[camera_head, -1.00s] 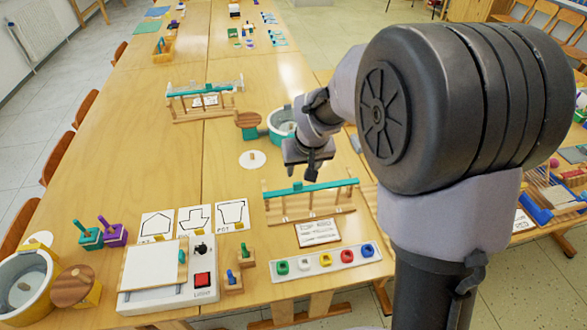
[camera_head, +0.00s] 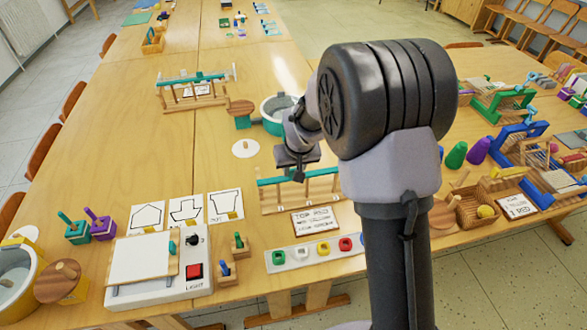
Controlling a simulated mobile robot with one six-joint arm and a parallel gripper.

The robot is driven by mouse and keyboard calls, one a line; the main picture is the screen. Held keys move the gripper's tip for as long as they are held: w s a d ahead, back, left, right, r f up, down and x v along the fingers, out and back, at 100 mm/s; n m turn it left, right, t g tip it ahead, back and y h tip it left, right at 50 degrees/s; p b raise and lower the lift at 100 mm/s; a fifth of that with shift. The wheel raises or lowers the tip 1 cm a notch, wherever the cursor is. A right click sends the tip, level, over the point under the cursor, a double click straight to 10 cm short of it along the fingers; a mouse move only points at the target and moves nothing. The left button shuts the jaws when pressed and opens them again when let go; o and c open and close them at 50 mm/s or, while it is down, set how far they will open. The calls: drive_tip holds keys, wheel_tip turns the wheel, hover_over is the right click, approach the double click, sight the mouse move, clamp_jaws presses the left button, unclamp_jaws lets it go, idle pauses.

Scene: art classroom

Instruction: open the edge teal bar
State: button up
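A wooden rack with a teal bar (camera_head: 270,181) along its top stands near the table's front edge, right of centre. A second wooden rack with a teal bar (camera_head: 205,78) stands farther back on the left. My gripper (camera_head: 299,174) points down at the middle of the near teal bar and overlaps it in the picture. I cannot tell whether it touches the bar. Its fingers are small and dark, and their gap is not clear. My arm covers the area just right of the near rack.
A "TOP RED" card (camera_head: 315,221) and a white strip with coloured pieces (camera_head: 299,254) lie in front of the near rack. A teal-rimmed pot (camera_head: 277,112) stands behind it. A light box (camera_head: 150,262) is at the front left. The table's middle left is clear.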

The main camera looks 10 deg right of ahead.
clamp_jaws()
idle(1.1)
